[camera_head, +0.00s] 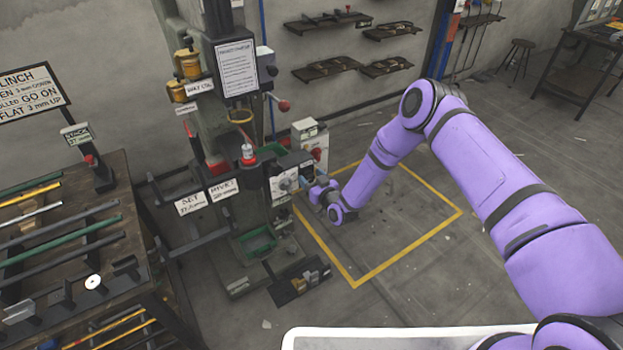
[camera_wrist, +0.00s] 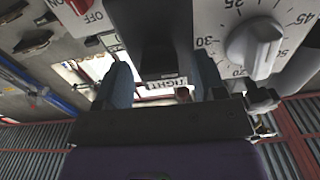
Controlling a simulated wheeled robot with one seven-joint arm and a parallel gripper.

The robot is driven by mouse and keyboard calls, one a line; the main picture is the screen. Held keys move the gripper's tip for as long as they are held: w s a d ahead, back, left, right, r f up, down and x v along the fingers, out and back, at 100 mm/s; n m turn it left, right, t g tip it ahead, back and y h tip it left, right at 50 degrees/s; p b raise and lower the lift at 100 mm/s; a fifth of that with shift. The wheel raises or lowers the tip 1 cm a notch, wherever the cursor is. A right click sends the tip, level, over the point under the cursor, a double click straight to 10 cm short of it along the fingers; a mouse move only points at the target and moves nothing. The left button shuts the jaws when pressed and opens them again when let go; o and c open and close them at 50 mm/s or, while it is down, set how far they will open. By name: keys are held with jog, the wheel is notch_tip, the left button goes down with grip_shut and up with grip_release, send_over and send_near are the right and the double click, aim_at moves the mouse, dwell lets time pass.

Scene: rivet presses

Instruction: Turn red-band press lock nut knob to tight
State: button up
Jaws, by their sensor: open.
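The green-grey press (camera_head: 222,95) stands left of centre in the head view, with a red part near its spindle. My gripper (camera_head: 318,192) is at the right side of its front, close to a white dial plate (camera_head: 286,184). In the wrist view my gripper (camera_wrist: 161,72) is open, with one blue-grey finger on each side of a dark block (camera_wrist: 155,35). A "TIGHT" label (camera_wrist: 165,83) shows between the fingers. I cannot make out the lock nut knob clearly; the block and fingers may hide it. Contact cannot be told.
A grey pointer knob (camera_wrist: 262,45) on a numbered dial is just right of my gripper. A red "OFF" switch (camera_wrist: 80,5) is at the upper left. A workbench (camera_head: 105,195) with bars stands left of the press. The yellow-outlined floor (camera_head: 400,230) at right is clear.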

jog(key=c, duration=0.9)
jog(key=shift+m, duration=0.3)
jog(key=m, duration=0.3)
jog(key=shift+w+d+m, duration=0.1)
jog(key=shift+m, duration=0.2)
jog(key=m, duration=0.4)
jog(key=shift+f, duration=0.1)
jog(key=m, duration=0.5)
jog(key=shift+w+d, duration=0.1)
jog(key=m, duration=0.4)
jog(key=shift+f, duration=0.15)
jog(key=shift+m, duration=0.3)
